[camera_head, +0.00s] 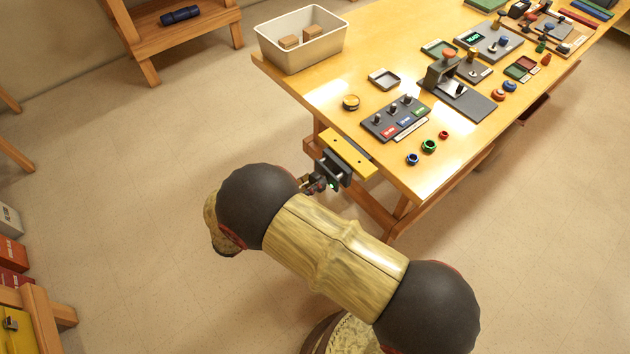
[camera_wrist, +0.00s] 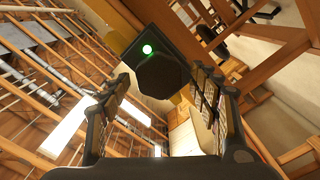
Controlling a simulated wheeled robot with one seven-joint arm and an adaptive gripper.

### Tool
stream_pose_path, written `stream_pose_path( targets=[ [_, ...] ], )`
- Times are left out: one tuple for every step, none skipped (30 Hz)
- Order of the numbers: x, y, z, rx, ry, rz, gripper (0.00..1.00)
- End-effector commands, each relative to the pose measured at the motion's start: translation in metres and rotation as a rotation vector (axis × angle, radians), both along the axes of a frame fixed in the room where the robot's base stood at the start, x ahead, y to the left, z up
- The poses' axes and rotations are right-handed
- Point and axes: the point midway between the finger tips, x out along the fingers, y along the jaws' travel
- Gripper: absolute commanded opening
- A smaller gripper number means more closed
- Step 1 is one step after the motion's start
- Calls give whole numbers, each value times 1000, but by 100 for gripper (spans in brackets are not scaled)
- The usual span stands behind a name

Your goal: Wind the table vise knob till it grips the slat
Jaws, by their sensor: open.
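The table vise (camera_head: 333,168) is a dark block mounted at the table's near left edge. A yellow bar (camera_head: 349,152) with two dark spots lies along the edge beside it; I cannot tell whether it is the slat or part of the vise. My gripper (camera_wrist: 160,82) is open, with one finger on each side of the knob in the picture; I see no contact. In the head view my gripper (camera_head: 316,183) is small and partly hidden by my arm.
The wooden table (camera_head: 290,85) holds a white bin (camera_head: 268,48) with two blocks, a panel with dark knobs (camera_head: 387,131), and coloured rings (camera_head: 429,146) near the front edge. A wooden table leg stands below the vise.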

Motion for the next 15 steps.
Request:
stream_pose_path(
  targets=[
    [-5, 9, 0, 0, 0, 5, 61],
    [-8, 14, 0, 0, 0, 5, 61],
    [-13, 20, 0, 1, -1, 4, 61],
    [-16, 26, 0, 1, -1, 6, 61],
    [-20, 31, 0, 1, -1, 6, 61],
    [-25, 38, -1, 1, -1, 6, 61],
    [-28, 43, 0, 0, -1, 5, 61],
    [-32, 48, -1, 0, 0, 4, 61],
    [-36, 55, -1, 0, 0, 4, 61],
    [-39, 59, -1, 0, 0, 4, 61],
    [-42, 63, -1, 0, 0, 4, 61],
    [-46, 68, -1, 1, 0, 3, 61],
    [-48, 72, 0, 0, 0, 3, 61],
    [-50, 75, 0, 0, 0, 3, 61],
    [-52, 79, -1, 1, 0, 2, 61]
  ],
)
